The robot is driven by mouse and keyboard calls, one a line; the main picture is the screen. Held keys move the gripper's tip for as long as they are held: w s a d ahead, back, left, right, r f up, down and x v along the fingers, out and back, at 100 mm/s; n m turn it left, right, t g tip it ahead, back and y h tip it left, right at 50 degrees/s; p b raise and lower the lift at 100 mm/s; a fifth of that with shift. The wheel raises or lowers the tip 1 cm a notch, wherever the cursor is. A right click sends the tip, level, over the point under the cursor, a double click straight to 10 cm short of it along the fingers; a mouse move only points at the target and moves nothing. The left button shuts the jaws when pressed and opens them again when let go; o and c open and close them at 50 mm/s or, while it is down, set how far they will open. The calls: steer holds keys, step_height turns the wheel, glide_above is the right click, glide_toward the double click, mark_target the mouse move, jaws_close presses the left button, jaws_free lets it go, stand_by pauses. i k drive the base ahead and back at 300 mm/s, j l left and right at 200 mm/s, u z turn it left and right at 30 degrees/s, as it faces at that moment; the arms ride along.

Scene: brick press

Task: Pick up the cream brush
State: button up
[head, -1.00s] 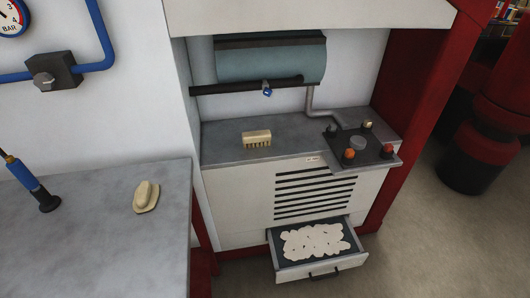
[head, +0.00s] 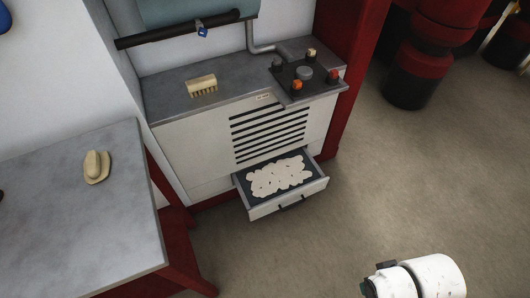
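A cream brush (head: 201,86) with a row of bristles or teeth along its lower edge sits on the grey shelf (head: 165,88) of the press, left of the control panel. Nothing touches it. A second cream object (head: 96,167), with a raised rounded middle on a flat base, lies on the grey table at left; I cannot tell exactly what it is. A white part of my arm shows at the bottom right, over the floor and well away from both objects. My gripper's fingers are not in view.
A dark control panel (head: 305,78) with several knobs stands right of the brush. A dark bar (head: 180,30) runs above the shelf. Below, an open drawer (head: 262,211) holding whitish material juts out. The grey table (head: 60,235) is mostly bare.

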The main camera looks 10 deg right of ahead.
mark_target(206, 82)
steer(key=i+l, duration=0.2)
steer(key=i+l+u, duration=0.7)
steer(key=i+l, duration=0.2)
